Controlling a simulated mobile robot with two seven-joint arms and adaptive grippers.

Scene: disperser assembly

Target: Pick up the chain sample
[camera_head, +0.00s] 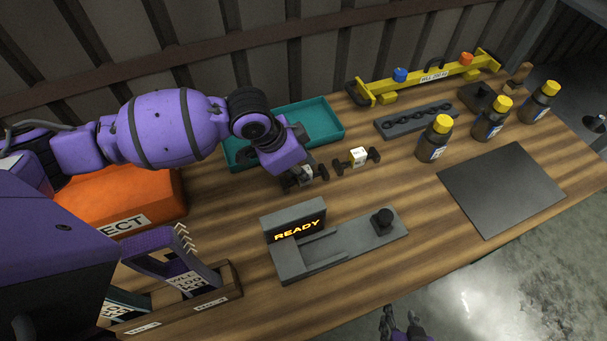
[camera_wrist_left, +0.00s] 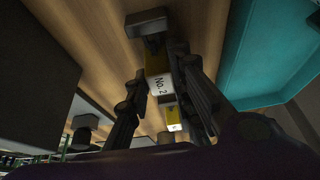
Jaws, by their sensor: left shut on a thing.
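My left gripper (camera_head: 305,180) points down at the table near the teal tray. In the left wrist view my left gripper (camera_wrist_left: 160,95) is shut on a small sample (camera_wrist_left: 159,86) with a white "No. 2" label, a yellowish body and a dark end block. In the head view this sample is mostly hidden by the gripper. A second sample (camera_head: 357,157), a white block with dark ends, lies just to its right. It also shows past the fingers in the left wrist view (camera_wrist_left: 174,127). My right gripper (camera_head: 402,326) is at the bottom edge, fingers apart, clear of the table.
A teal tray (camera_head: 330,116) lies behind. A grey "READY" device (camera_head: 340,258) stands in front. An orange bin (camera_head: 160,195) and labelled rack (camera_head: 222,300) are left. Yellow-capped bottles (camera_head: 435,141), a dark slotted holder (camera_head: 392,128), a yellow frame (camera_head: 430,77) and a black mat (camera_head: 500,190) are right.

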